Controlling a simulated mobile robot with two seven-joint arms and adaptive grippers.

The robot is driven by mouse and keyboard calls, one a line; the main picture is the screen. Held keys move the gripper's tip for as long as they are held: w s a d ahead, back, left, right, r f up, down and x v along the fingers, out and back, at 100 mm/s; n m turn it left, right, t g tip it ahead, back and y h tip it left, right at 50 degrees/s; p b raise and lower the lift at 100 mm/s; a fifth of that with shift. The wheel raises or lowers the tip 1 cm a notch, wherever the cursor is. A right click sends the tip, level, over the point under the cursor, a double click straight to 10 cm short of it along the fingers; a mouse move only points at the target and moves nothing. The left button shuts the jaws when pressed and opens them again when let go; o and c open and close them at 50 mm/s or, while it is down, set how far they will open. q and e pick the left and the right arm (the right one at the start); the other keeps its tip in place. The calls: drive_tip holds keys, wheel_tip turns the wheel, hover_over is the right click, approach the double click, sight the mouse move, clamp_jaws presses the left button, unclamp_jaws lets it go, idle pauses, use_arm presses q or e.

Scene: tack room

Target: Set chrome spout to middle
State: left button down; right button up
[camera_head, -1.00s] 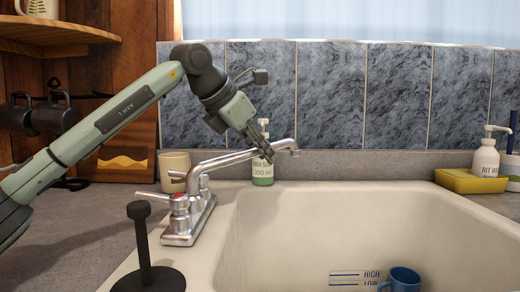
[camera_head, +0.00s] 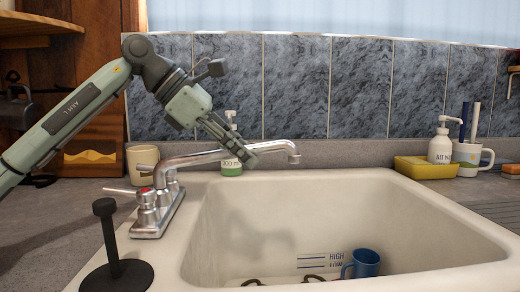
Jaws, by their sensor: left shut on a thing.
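The chrome spout (camera_head: 207,156) rises from the faucet base (camera_head: 158,212) at the sink's left edge. It points right, and its tip hangs over the back part of the basin, left of the basin's middle as I see it. My left gripper (camera_head: 246,157) reaches down from the upper left and is shut on the spout, partway towards the tip. Its fingers hide part of the spout. My right gripper is not in view.
A white sink (camera_head: 300,215) holds a blue mug (camera_head: 362,264). A soap bottle (camera_head: 231,165) stands behind the spout, a beige mug (camera_head: 140,165) to its left. A black stand (camera_head: 117,275) is in front left. A yellow tray (camera_head: 410,169) is at right.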

use_arm(q)
drive_tip(key=shift+s, duration=0.25)
drive_tip(key=c, duration=1.4)
unclamp_jaws()
drive_tip(key=v, duration=1.2)
drive_tip(key=shift+w, duration=0.15)
